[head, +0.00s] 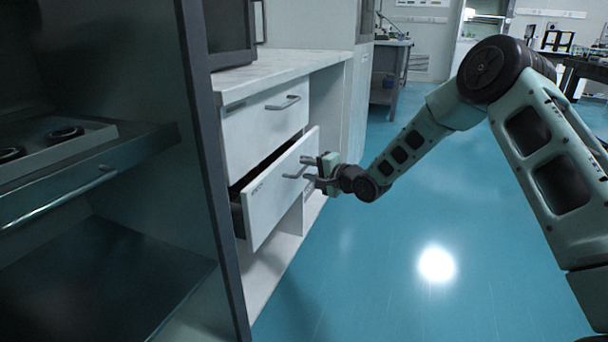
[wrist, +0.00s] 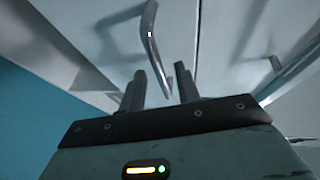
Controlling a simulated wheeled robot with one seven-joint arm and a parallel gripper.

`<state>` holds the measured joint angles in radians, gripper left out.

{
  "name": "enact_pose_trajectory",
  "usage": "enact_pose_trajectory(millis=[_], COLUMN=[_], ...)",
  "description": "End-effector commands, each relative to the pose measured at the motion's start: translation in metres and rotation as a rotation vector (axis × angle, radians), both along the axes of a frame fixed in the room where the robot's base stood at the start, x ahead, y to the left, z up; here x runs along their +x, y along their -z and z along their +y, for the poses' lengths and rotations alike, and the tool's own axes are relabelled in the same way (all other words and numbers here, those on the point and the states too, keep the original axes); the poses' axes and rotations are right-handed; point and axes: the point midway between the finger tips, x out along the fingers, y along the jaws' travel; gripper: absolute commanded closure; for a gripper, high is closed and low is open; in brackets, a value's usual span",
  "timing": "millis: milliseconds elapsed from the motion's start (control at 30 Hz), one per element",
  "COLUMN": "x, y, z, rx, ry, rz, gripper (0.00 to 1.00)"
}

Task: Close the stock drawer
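The stock drawer (head: 268,190) is the white lower drawer under the counter in the head view. It stands partly pulled out, with a dark gap showing behind its front. Its bar handle (head: 293,176) is on the front's right part; a bar handle (wrist: 152,45) also shows ahead of the fingers in the wrist view. My gripper (head: 312,167) is right at the drawer front, beside the handle. Whether the fingers touch the handle or front, I cannot tell.
A shut upper drawer (head: 262,115) with its own handle sits above, under the white countertop (head: 275,70). A dark-framed cabinet (head: 210,150) stands at the near left. The blue floor (head: 400,240) right of the drawers is clear.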

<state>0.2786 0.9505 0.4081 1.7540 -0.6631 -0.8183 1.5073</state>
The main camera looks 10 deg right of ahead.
Motion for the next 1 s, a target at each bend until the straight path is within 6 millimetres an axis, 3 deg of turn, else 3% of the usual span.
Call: enact_pose_trajectory(millis=[200,533,667,867,1000], x=[0.017,0.020,0.020,0.022,0.035], y=[0.005,0.004,0.004,0.004,0.003], z=[0.010,0.012,0.012,0.014,0.033], rx=[-0.001,-0.001,-0.001,0.000,0.001], ry=[0.000,0.001,0.001,0.000,0.000], rz=[0.000,0.001,0.001,0.000,0.001], gripper=[0.67,0.67,1.00,1.00,1.00])
